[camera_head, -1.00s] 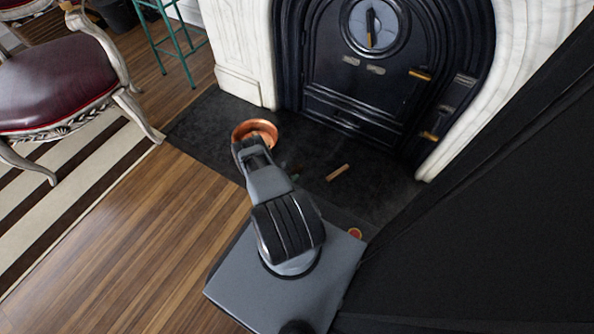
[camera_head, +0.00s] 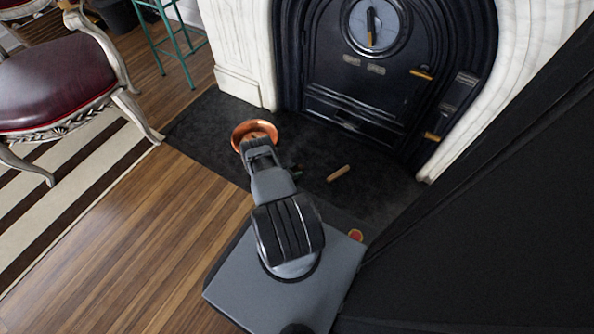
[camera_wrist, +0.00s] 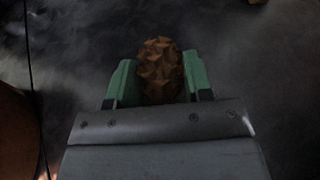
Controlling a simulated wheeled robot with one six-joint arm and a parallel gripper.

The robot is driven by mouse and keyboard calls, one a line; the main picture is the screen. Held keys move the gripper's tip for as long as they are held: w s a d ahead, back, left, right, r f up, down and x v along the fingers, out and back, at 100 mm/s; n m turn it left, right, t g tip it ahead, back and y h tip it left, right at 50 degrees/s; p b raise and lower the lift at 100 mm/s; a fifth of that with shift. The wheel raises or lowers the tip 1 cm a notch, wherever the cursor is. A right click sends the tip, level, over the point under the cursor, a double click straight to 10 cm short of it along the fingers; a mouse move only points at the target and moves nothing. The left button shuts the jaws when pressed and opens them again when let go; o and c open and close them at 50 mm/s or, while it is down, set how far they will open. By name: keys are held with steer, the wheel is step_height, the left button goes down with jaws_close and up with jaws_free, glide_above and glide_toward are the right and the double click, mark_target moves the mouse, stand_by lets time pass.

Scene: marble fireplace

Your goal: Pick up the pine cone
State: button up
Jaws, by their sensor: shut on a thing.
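The brown pine cone (camera_wrist: 160,68) sits between the two green fingers of my gripper (camera_wrist: 160,84) in the wrist view. My gripper is shut on it, one finger against each side. Dark hearth slab shows behind the cone, and I cannot tell how far above the slab it is. In the head view my arm hides most of the gripper and the pine cone.
A copper bowl (camera_head: 243,128) stands on the dark hearth (camera_head: 205,130) close by my arm's end; its side shows at the left in the wrist view (camera_wrist: 15,130). A small wooden piece (camera_head: 338,173) lies right of it. The black fireplace door (camera_head: 365,85) is behind.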

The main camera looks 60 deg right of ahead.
steer(key=shift+c, duration=0.9)
